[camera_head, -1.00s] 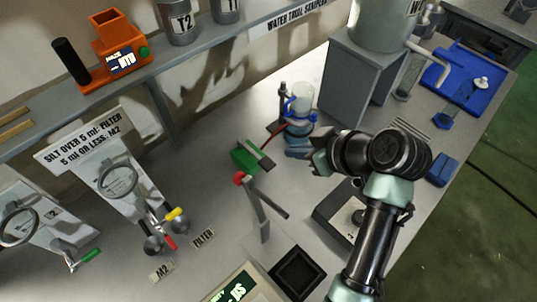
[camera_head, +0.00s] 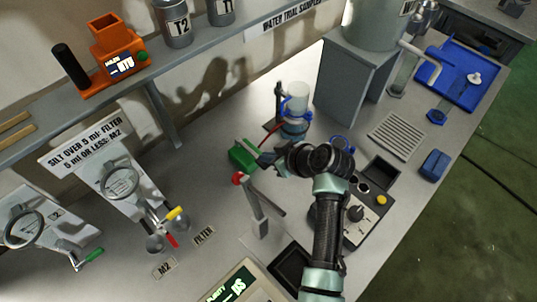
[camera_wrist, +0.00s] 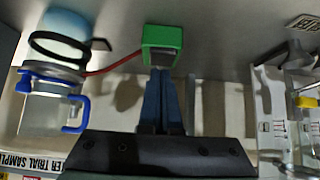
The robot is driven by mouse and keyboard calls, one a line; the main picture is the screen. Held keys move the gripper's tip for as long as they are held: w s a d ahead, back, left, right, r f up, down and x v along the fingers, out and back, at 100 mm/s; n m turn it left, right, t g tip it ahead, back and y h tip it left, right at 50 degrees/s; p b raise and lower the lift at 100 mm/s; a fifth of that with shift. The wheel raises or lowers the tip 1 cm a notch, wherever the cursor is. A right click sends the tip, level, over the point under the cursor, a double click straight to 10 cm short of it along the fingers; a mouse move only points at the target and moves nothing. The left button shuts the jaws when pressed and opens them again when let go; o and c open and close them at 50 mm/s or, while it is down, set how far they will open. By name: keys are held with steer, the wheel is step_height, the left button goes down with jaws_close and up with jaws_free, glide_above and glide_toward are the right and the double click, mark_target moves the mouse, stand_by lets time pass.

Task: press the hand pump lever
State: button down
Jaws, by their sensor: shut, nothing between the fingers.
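The hand pump is a green block (camera_head: 241,155) on the bench, joined by a red hose (camera_head: 270,133) to a glass vessel with blue clips (camera_head: 296,108). In the wrist view the green block (camera_wrist: 162,42) is straight ahead of my fingertips, with a dark grey part on its near side. My gripper (camera_head: 262,158) is shut and empty, just right of the block. In the wrist view my blue fingers (camera_wrist: 161,74) lie together and reach its near edge; I cannot tell whether they touch it. The pump's lever is not clearly distinguishable behind my fingers.
A grey stand with a red ball (camera_head: 239,179) rises close below my gripper. The vessel stands behind my wrist. A black control box with a yellow button (camera_head: 381,200) is right of my forearm. Bench between the pump and valve panel (camera_head: 122,182) is mostly clear.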

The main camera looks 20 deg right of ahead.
mark_target(269, 166)
steer(key=shift+f, duration=0.35)
steer(key=shift+f, duration=0.1)
steer(key=shift+s+f+b, duration=0.15)
steer(key=shift+f+b, duration=0.4)
steer(key=shift+b, duration=0.15)
steer(key=f+t+b, duration=0.1)
steer(key=f+b, duration=0.1)
steer(key=b, duration=0.1)
steer(key=shift+s+b, duration=0.2)
steer(key=shift+b, duration=0.1)
steer(key=shift+r, duration=0.3)
steer(key=shift+r+p, duration=0.75)
steer(key=shift+r, duration=0.05)
